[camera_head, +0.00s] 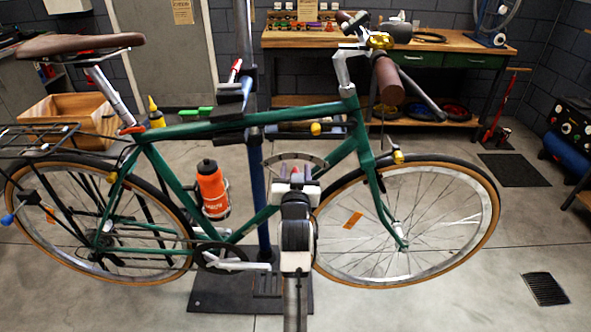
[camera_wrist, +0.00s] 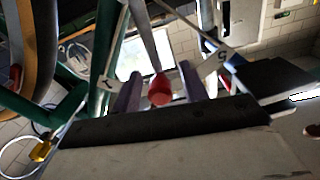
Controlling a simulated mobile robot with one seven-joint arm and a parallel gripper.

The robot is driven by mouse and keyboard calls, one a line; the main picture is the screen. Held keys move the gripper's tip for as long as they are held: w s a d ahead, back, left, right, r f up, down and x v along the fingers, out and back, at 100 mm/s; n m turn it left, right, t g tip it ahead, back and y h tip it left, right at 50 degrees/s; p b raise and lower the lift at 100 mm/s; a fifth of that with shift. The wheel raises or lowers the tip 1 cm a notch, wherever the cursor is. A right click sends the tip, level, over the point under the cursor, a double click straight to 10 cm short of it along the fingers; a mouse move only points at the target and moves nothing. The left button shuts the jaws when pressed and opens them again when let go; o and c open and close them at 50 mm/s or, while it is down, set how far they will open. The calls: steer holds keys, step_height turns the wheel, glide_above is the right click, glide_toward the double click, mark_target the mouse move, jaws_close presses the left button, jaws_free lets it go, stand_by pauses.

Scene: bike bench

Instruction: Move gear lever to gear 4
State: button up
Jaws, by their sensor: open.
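The gear lever shows in the wrist view as a grey rod with a red knob (camera_wrist: 159,90) at its end. The knob appears between the two fingers of my gripper (camera_wrist: 159,88), which stand apart on either side of it. I cannot tell whether either finger touches it. Pale plates marked 1 (camera_wrist: 107,84) and 5 (camera_wrist: 222,54) show on either side of the lever; no 4 is readable. In the head view, my gripper (camera_head: 296,178) is in front of the green frame, below a curved arc (camera_head: 296,157). A small red spot shows at the gripper; my wrist hides most of the lever.
The green bicycle (camera_head: 290,122) hangs on a repair stand with a dark base (camera_head: 222,292). An orange bottle (camera_head: 211,188) is left of my arm, and the front wheel (camera_head: 440,225) is right of it. A wooden workbench (camera_head: 470,50) stands behind.

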jaws_close()
steer(key=shift+a+f+n, duration=0.2)
steer(key=shift+a+n, duration=1.4)
steer(key=shift+n, duration=0.4)
jaws_free()
steer(key=s+b, duration=0.3)
steer(key=s, duration=1.1)
steer(key=shift+b, duration=0.3)
steer(key=shift+w, duration=0.1)
